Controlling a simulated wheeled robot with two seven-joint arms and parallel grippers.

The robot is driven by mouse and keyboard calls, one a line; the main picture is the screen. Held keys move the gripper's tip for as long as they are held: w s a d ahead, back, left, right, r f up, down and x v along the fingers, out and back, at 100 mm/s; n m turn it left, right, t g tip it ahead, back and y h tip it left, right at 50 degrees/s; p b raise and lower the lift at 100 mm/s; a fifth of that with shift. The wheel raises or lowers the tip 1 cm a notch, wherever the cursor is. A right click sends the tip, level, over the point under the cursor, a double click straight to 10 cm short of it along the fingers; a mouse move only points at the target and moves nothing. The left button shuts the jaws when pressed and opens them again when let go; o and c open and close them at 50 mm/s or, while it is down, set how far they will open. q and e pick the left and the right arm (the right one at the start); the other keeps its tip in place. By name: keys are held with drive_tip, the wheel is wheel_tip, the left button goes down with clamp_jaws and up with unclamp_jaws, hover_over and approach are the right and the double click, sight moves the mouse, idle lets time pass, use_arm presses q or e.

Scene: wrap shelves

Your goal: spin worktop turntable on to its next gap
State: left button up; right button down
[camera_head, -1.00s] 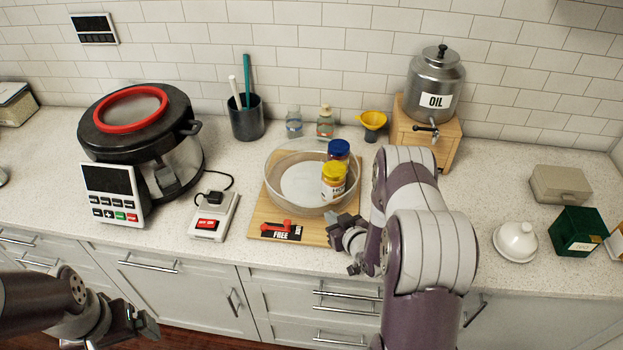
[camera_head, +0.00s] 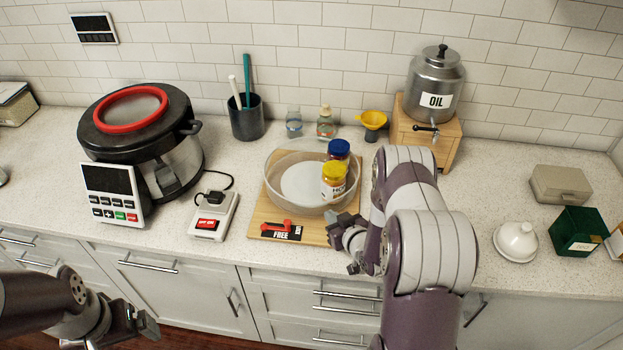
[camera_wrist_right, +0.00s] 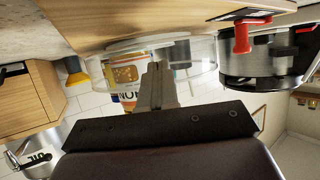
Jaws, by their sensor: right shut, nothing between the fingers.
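The turntable (camera_head: 290,205) is a clear round tray with a raised rim on a wooden board (camera_head: 327,232). A yellow-lidded jar (camera_head: 333,183) and a blue-lidded jar (camera_head: 339,150) stand at its right side. A red lever (camera_head: 275,225) lies at the board's front left beside a FREE label. My right gripper (camera_head: 336,230) is shut and empty near the board's front right corner. In the right wrist view, upside down, its fingers (camera_wrist_right: 157,78) overlap the clear turntable wall (camera_wrist_right: 195,60); contact is unclear. My left gripper (camera_head: 150,325) is low at the left; its jaw opening is unclear.
A pressure cooker (camera_head: 165,155) and a red-switch box (camera_head: 214,215) stand left. A utensil cup (camera_head: 246,118), bottles and a yellow funnel (camera_head: 372,121) stand behind. The oil dispenser (camera_head: 436,85) is back right. Bare counter lies between the switch box and board.

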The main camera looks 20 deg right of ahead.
sight(341, 203)
drive_tip(key=shift+w+d, duration=0.1)
drive_tip(key=shift+w, duration=0.5)
drive_tip(key=shift+s+d+b, duration=0.15)
drive_tip(key=shift+d+b, duration=0.05)
drive_tip(key=shift+d, duration=0.5)
drive_tip(key=shift+s+d+b, duration=0.1)
drive_tip(key=shift+d+b, duration=0.05)
drive_tip(key=shift+d, duration=0.5)
drive_tip(key=shift+w+d+b, duration=0.2)
drive_tip(key=shift+d, duration=0.45)
drive_tip(key=shift+w+d+b, duration=0.2)
drive_tip(key=shift+d, duration=0.45)
drive_tip(key=shift+s, duration=0.1)
